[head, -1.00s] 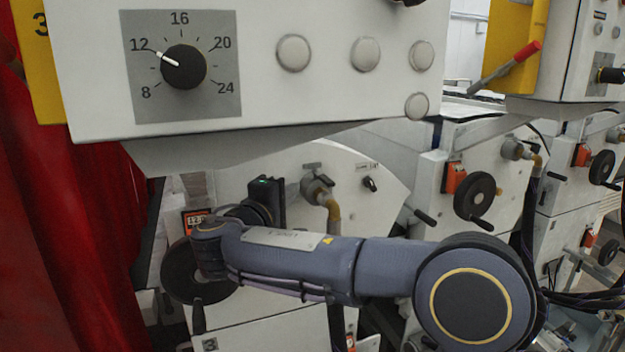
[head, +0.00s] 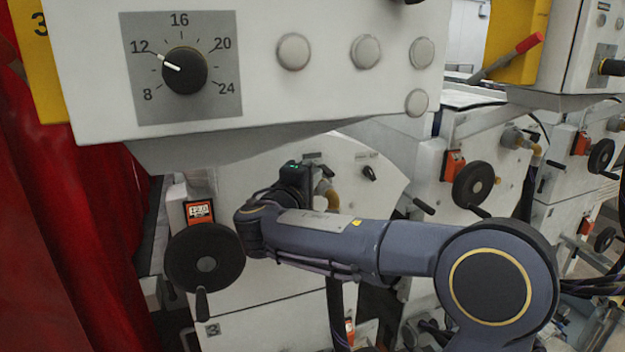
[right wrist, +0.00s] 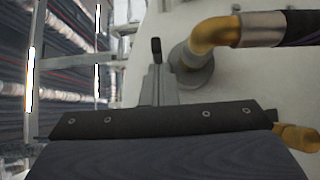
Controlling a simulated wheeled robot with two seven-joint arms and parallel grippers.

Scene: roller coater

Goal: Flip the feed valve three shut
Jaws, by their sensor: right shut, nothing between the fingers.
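Feed valve three is on the white panel of the near machine unit. In the head view its dark handle bar (head: 312,155) shows above my right gripper (head: 305,182), and a brass elbow (head: 330,198) shows beside it. The gripper covers most of the valve body. In the right wrist view the grey valve body (right wrist: 192,66) and brass elbow (right wrist: 215,35) are right of my shut, empty fingers (right wrist: 156,65). I cannot tell whether the fingers touch the valve. My left gripper is not in view.
A control box (head: 300,110) with a dial overhangs the top. A black handwheel (head: 205,258) and an orange counter (head: 199,212) are left of my arm. A red curtain (head: 60,220) is at far left. Similar units stand at right.

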